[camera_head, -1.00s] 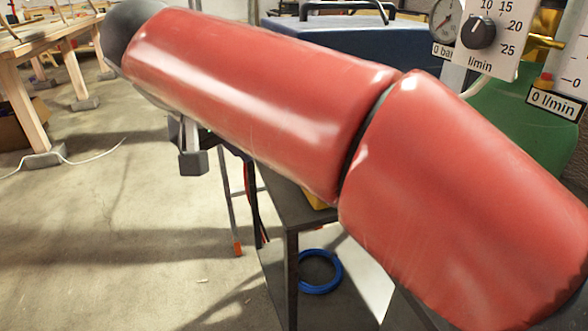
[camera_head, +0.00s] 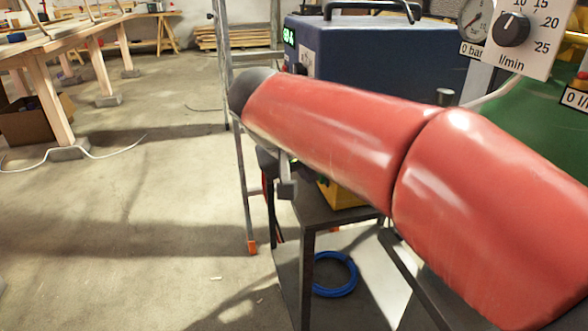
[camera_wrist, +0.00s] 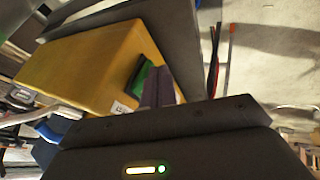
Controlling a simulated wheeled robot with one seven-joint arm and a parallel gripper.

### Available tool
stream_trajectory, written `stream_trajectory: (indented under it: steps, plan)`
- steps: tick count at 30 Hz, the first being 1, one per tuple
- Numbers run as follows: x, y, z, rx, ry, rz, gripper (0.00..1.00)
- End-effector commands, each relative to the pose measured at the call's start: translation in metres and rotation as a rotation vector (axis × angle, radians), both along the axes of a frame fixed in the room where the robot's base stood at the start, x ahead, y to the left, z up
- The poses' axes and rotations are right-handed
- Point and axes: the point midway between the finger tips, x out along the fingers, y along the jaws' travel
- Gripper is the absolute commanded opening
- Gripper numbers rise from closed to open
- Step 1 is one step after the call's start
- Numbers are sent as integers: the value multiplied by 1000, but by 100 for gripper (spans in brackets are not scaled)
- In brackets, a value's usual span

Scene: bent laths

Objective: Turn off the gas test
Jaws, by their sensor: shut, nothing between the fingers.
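A yellow box (camera_wrist: 85,65) fills the left of the wrist view, with a green rocker switch (camera_wrist: 139,82) in a dark frame on its side and a small white label below. My gripper (camera_wrist: 157,84) is shut and empty; its fingertips are close beside the switch, and I cannot tell whether they touch it. In the head view, part of the yellow box (camera_head: 340,195) shows under my red arm, which hides my fingers. A flow dial (camera_head: 511,29) marked l/min is at the upper right, beside a pressure gauge (camera_head: 475,18) labelled 0 bar.
A blue machine (camera_head: 370,50) with a green display stands behind my arm. A green cylinder (camera_head: 520,100) is at the right. A dark metal stand (camera_head: 335,215) has a blue coil (camera_head: 335,275) below it. A ladder (camera_head: 245,190) stands close by.

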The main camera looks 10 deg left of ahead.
Motion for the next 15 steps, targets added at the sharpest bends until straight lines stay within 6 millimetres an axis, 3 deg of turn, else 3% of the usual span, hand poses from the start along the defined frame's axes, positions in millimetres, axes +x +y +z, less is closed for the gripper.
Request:
stream_trajectory:
  steps: [15]
  plan:
    - [2, -5, -5, -67, -31, 1, 0]
